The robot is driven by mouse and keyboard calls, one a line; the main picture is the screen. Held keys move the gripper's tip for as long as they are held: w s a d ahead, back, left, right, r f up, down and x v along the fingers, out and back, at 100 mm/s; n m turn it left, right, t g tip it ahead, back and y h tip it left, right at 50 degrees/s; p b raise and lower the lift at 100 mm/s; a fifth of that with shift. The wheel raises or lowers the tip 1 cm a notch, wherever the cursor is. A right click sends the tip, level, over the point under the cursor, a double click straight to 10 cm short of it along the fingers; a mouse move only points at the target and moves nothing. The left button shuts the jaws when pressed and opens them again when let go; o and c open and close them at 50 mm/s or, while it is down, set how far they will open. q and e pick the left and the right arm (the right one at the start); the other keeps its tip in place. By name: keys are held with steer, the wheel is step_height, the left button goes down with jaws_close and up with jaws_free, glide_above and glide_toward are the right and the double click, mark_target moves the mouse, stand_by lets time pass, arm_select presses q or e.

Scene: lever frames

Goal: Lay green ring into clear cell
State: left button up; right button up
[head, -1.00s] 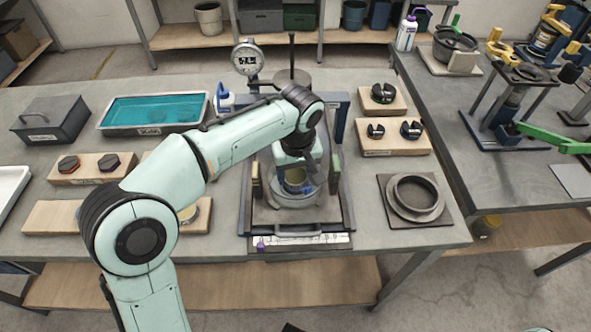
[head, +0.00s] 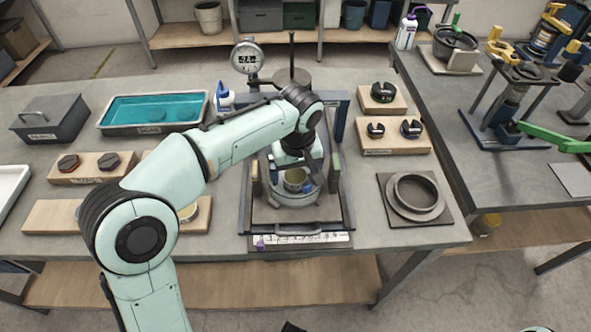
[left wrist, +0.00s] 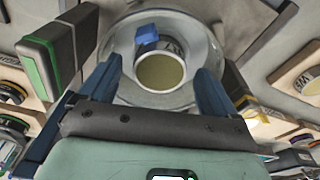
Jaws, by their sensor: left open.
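My left gripper (head: 296,181) is open, pointing down over the round clear basin (head: 293,198) in the framed stand. In the left wrist view its two blue fingers (left wrist: 160,66) stand apart, one on each side of a round cup with an olive inside (left wrist: 161,73). The cup sits within the clear-walled basin (left wrist: 196,35), with a small blue block (left wrist: 147,35) at its rim. I cannot tell whether the fingers touch the cup. No separate green ring can be made out for certain. My right gripper is not in view.
Wooden blocks with black parts (head: 393,136) and a grey flanged ring (head: 416,197) lie to the right. A teal tray (head: 153,111) is at left.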

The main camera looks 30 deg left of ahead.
arm_select(q)
step_height(320, 180, up, 13)
steer(key=s+d+p, duration=0.1)
steer(key=p, duration=0.2)
steer(key=shift+r+p, duration=0.2)
steer(key=shift+p, duration=0.1)
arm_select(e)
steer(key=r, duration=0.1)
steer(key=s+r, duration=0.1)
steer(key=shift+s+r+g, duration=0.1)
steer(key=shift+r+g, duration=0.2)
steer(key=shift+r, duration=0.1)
arm_select(q)
steer(key=shift+s, duration=0.1)
